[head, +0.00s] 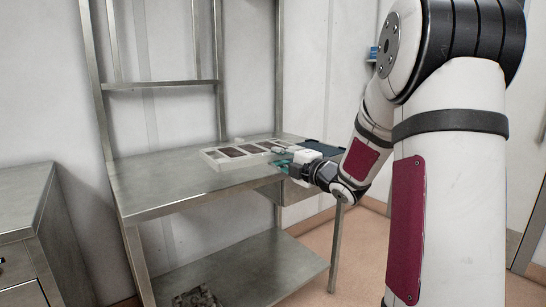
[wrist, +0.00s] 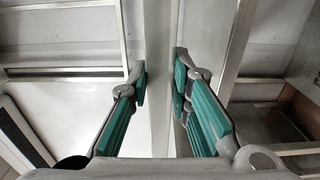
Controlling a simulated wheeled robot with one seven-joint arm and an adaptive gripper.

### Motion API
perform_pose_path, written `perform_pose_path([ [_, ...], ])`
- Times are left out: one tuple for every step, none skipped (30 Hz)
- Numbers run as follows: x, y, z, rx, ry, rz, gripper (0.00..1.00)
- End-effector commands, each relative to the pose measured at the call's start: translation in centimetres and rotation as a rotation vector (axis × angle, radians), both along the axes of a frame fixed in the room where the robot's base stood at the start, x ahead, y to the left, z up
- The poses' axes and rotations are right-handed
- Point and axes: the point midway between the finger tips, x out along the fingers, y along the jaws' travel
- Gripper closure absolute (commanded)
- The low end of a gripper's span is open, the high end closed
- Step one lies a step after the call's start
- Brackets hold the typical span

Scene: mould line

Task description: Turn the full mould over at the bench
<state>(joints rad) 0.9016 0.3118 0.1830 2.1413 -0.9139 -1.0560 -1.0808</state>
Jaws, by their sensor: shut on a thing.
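The mould (head: 213,163) is a long pale tray with several dark reddish-brown filled cavities facing up. It lies at the rear right of the steel bench top, about level. My gripper (head: 281,165) is at the mould's near right side, its teal fingers pointing left. In the wrist view, my gripper (wrist: 160,82) has its teal pads apart on either side of a pale upright band, seemingly the mould's edge. The exact contact is hard to see, and the mould's right end is partly hidden by my gripper.
The steel bench (head: 165,190) has clear room at its left and front. A dark blue flat thing (head: 322,147) lies at its right end. A shelf rail (head: 160,84) stands behind. A dark lumpy thing (head: 198,298) lies on the lower shelf. A steel cabinet (head: 22,205) stands left.

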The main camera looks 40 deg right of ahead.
Motion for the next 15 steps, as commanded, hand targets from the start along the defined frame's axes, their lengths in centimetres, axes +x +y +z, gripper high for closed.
perform_pose_path([
  [-0.7, 0.0, 0.4, -0.001, -0.004, -0.002, 1.0],
  [-1.1, 0.0, 0.5, -0.001, -0.004, -0.002, 1.0],
  [-1.6, 0.0, 0.7, -0.001, -0.005, -0.003, 1.0],
  [-2.0, 0.0, 0.8, -0.001, -0.004, -0.003, 1.0],
  [-2.3, 0.1, 0.8, -0.001, -0.003, -0.002, 1.0],
  [-2.8, 0.2, 1.0, -0.001, -0.004, -0.002, 1.0],
  [-3.2, 0.2, 1.1, -0.001, -0.004, -0.002, 1.0],
  [-3.6, 0.2, 1.2, 0.0, -0.004, -0.002, 1.0],
  [-4.1, 0.2, 1.3, 0.0, -0.004, -0.003, 1.0],
  [-4.5, 0.3, 1.4, -0.001, -0.004, -0.003, 1.0],
  [-4.8, 0.3, 1.5, -0.002, -0.004, -0.002, 1.0],
  [-5.3, 0.4, 1.6, -0.001, -0.004, -0.001, 1.0],
  [-5.7, 0.4, 1.7, -0.001, -0.004, -0.002, 1.0],
  [-6.1, 0.4, 1.8, -0.001, -0.004, -0.003, 1.0],
  [-6.6, 0.4, 1.9, -0.001, -0.004, -0.003, 1.0],
])
